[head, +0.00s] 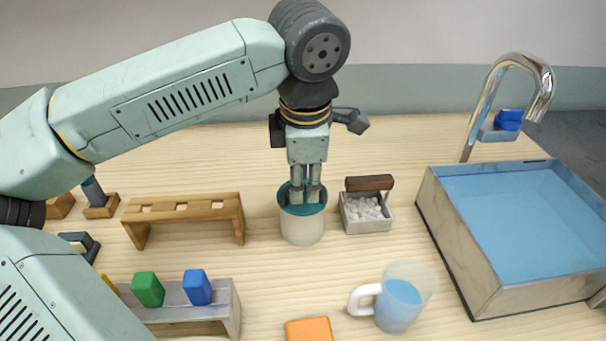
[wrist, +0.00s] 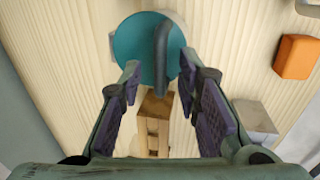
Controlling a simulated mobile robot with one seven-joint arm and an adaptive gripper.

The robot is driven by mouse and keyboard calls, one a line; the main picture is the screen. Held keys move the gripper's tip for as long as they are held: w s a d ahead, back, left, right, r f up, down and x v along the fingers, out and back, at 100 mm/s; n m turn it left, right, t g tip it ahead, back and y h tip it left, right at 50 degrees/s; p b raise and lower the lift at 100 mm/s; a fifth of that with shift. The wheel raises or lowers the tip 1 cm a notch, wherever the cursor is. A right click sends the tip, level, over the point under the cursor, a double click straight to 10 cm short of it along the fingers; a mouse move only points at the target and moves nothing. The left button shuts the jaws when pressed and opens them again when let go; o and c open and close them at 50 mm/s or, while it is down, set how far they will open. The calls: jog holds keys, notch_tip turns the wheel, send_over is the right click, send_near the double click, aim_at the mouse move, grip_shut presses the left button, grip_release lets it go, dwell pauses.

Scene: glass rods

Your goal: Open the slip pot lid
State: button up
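The slip pot (head: 302,228) is a whitish cylinder with a teal lid (head: 290,208), standing on the table near the middle of the head view. In the wrist view the lid is a round teal disc (wrist: 130,45) with a raised grey-blue bar handle (wrist: 161,60) across it. My gripper (head: 305,196) points straight down over the lid. In the wrist view my gripper (wrist: 160,68) is open, its fingers apart on either side of the handle, with gaps showing on both sides. The fingertips partly hide the lid in the head view.
A wooden rack (head: 185,207) stands left of the pot. A box of white pellets (head: 365,212) with a brown bar stands close right. A mug of blue liquid (head: 398,298) and an orange block (head: 309,329) are nearer. A water basin (head: 490,282) is at right.

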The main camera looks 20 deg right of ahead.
jog(key=shift+c, duration=0.5)
grip_shut()
dwell(0.4)
